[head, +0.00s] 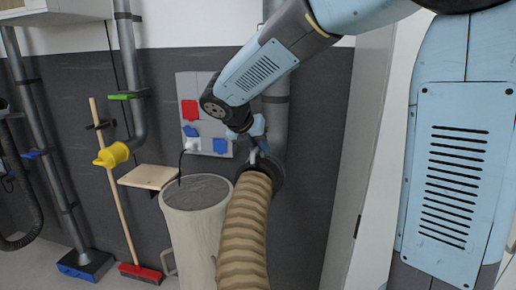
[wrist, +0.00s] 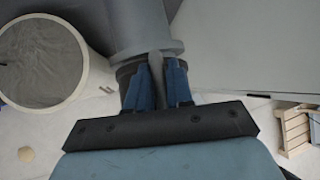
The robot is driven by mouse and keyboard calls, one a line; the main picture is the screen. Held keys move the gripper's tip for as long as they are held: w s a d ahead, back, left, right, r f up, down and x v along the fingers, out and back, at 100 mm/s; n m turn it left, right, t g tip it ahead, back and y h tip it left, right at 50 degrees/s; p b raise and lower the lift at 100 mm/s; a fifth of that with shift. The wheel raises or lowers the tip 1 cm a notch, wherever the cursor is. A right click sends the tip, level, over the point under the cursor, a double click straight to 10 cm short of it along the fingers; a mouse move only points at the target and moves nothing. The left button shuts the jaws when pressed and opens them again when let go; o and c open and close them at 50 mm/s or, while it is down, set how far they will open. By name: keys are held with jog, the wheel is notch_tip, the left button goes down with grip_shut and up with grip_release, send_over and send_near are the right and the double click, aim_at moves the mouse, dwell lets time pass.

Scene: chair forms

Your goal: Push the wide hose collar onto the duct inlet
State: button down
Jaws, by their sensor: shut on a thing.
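The tan ribbed hose (head: 243,235) rises from the bottom of the head view, and its upper end is close to the duct. In the wrist view the duct inlet (wrist: 148,50) is a grey flanged pipe end. A dark hose collar (wrist: 127,76) lies right against or just under that flange; I cannot tell whether it is around it. My gripper (wrist: 158,78) is shut on a grey upright piece between its blue fingers, apparently the collar's grip. The fingers hide much of the collar.
A pale drum (head: 196,225) stands just left of the hose, with its rim in the wrist view (wrist: 78,88). A socket panel (head: 203,110), small shelf (head: 149,176), yellow duct end (head: 112,155) and broom (head: 125,215) are farther left. A pale cabinet (head: 352,130) borders the right.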

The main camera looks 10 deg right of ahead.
dwell(0.4)
jog(key=shift+w+d+r+n+t, duration=0.15)
jog(key=shift+n+t, duration=0.1)
jog(key=shift+t, duration=0.4)
jog(key=shift+w+a+f+n+t, duration=0.15)
jog(key=shift+n+t, duration=0.15)
jog(key=shift+t, duration=0.3)
jog(key=shift+w+d+r+n+t, duration=0.15)
jog(key=shift+n+t, duration=0.1)
jog(key=shift+t, duration=0.4)
jog(key=shift+w+t+h, duration=0.25)
jog(key=shift+t+h, duration=0.25)
jog(key=shift+t, duration=0.7)
jog(key=shift+d+r, duration=0.15)
jog(key=shift+d, duration=0.15)
jog(key=c, duration=1)
grip_release()
jog(key=shift+o, duration=0.2)
